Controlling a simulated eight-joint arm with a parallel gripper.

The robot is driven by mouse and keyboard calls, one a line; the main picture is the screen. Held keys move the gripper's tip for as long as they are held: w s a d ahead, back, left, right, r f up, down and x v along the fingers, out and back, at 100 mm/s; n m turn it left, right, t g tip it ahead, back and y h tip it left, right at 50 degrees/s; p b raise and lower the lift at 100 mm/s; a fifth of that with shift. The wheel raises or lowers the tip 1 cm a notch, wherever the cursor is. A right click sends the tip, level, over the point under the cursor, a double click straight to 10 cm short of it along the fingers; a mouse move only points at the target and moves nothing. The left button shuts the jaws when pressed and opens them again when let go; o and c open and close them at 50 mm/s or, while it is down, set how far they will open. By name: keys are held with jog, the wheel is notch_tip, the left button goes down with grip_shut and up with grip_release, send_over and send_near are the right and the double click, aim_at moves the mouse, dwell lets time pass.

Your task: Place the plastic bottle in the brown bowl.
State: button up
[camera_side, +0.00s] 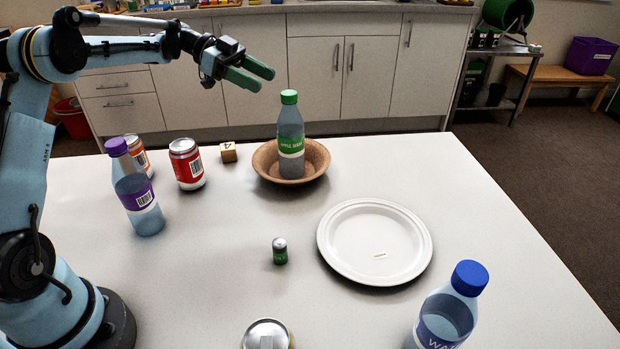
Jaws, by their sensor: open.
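A plastic bottle with a green cap and green label (290,130) stands upright in the brown bowl (318,158) at the back middle of the table. My gripper (258,76), with green fingers, is open and empty in the air, above and a little left of the green cap, apart from it. Two other plastic bottles stand on the table: one with a purple cap (138,190) at the left and one with a blue cap (448,312) at the front right, its base cut off by the picture edge.
A red can (187,165), an orange can (138,153) and a wooden block (229,152) stand left of the bowl. A small green battery-like cylinder (280,252), a white plate (330,248) and another can (267,335) are nearer. The table's right side is clear.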

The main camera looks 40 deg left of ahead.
jog(key=s+d+n+y, duration=0.6)
jog(key=s+d+n, duration=0.2)
jog(key=s+d, duration=0.1)
jog(key=s+f+n+t+y, duration=0.1)
jog(key=s+f+n+y, duration=0.2)
jog(key=s, duration=0.3)
jog(key=s+d+f+n+t+y, duration=0.1)
jog(key=s+f+n+y, duration=0.2)
jog(key=s, duration=0.3)
jog(key=shift+s+d+f+t+y, duration=0.3)
jog(key=shift+f, duration=0.15)
